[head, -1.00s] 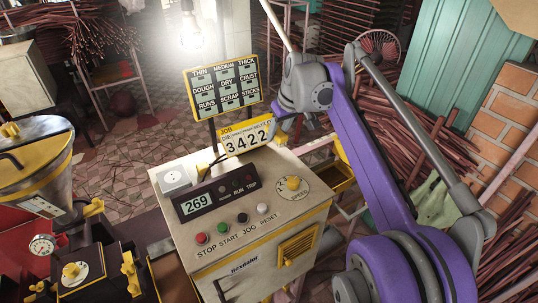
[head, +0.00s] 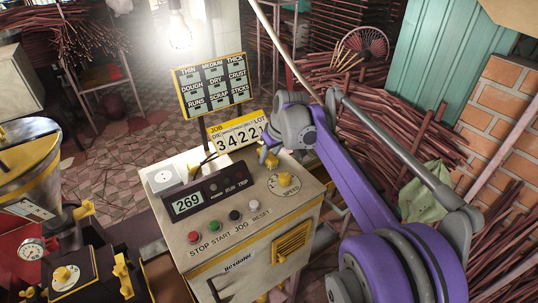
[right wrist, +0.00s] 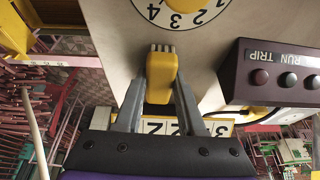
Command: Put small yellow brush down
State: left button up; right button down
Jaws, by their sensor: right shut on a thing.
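The small yellow brush (right wrist: 160,78) is held between the two grey fingers of my right gripper (right wrist: 158,98) in the right wrist view. Its short pale bristles point away from the gripper, toward the beige top of the control box near the numbered speed dial (right wrist: 180,14). I cannot tell whether the bristles touch the box. In the head view my right gripper (head: 272,150) is over the back right of the control box top, behind the yellow speed knob (head: 284,180), with a bit of the yellow brush (head: 267,157) showing. My left gripper is not in view.
The control box (head: 245,268) carries a dark display panel (head: 208,195), several buttons and a white socket plate (head: 163,178). A lot-number sign (head: 236,140) and a slotted board (head: 213,85) stand behind it. A yellow-rimmed machine (head: 30,160) stands at left.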

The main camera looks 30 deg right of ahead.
jog(key=c, duration=0.5)
grip_release()
jog(key=shift+f, duration=0.1)
jog(key=shift+r, duration=0.3)
jog(key=v, duration=1.1)
jog(key=shift+s+r+p, duration=0.25)
jog(key=shift+r+p, duration=0.05)
jog(key=shift+p, duration=0.1)
jog(key=shift+f, duration=0.1)
